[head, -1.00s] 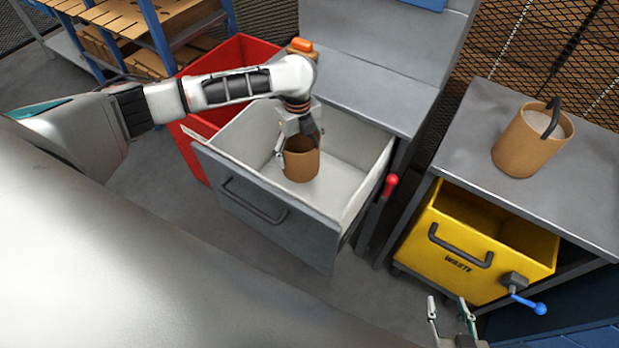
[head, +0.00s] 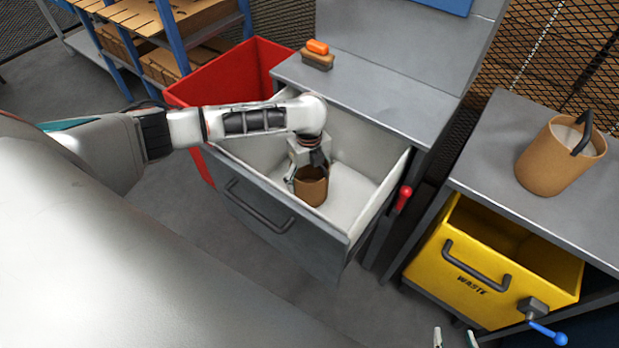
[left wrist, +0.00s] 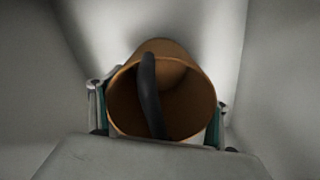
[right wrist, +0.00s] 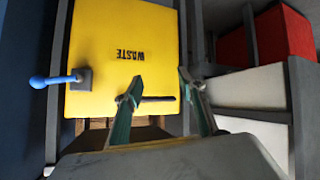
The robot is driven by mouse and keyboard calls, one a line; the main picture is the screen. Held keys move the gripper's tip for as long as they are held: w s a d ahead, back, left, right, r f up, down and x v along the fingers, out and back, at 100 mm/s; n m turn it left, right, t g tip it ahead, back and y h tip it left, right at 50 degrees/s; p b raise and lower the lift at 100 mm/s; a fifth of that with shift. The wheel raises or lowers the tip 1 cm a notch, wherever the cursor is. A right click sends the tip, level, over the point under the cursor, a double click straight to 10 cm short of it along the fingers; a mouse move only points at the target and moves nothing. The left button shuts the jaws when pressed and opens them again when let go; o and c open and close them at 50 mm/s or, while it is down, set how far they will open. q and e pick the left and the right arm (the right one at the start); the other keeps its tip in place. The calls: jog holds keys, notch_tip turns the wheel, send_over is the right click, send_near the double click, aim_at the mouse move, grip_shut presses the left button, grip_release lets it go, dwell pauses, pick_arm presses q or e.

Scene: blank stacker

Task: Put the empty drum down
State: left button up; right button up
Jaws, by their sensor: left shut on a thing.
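The empty drum (head: 312,190) is a small brown cylinder, open at the top, inside the pulled-out grey drawer (head: 375,185). My left gripper (head: 306,172) is shut on the drum, with one finger on each side of it. In the left wrist view the drum (left wrist: 190,105) shows its hollow inside and a dark handle across its mouth. Whether its base touches the drawer floor I cannot tell. My right gripper (right wrist: 163,92) is open and empty in front of the yellow waste bin (right wrist: 120,50); its fingertips show at the head view's bottom edge.
A second brown drum (head: 548,165) with pale contents and a dark handle stands on the right bench (head: 485,150). A red bin (head: 235,75) is left of the drawer. An orange-topped block (head: 317,58) lies on the counter behind it. A red-knobbed lever (head: 403,196) is by the drawer's right side.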

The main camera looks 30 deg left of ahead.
pick_arm(q)
jog(key=o, duration=1.2)
jog(key=shift+f, duration=0.1)
pick_arm(e)
jog(key=shift+s+f, duration=0.25)
jog(key=shift+f, duration=0.1)
pick_arm(q)
notch_tip(320, 180, up, 7)
jog(key=shift+w+r+p, duration=0.1)
jog(key=shift+p, duration=1.15)
notch_tip(320, 180, up, 4)
jog(key=shift+f+p, duration=0.1)
jog(key=shift+p, duration=0.55)
jog(key=shift+r, duration=0.65)
pick_arm(e)
jog(key=r, duration=0.2)
jog(key=a, duration=0.1)
jog(key=shift+s+r, duration=0.35)
jog(key=shift+r, duration=0.05)
jog(key=shift+w+r, duration=0.2)
jog(key=shift+w, duration=0.1)
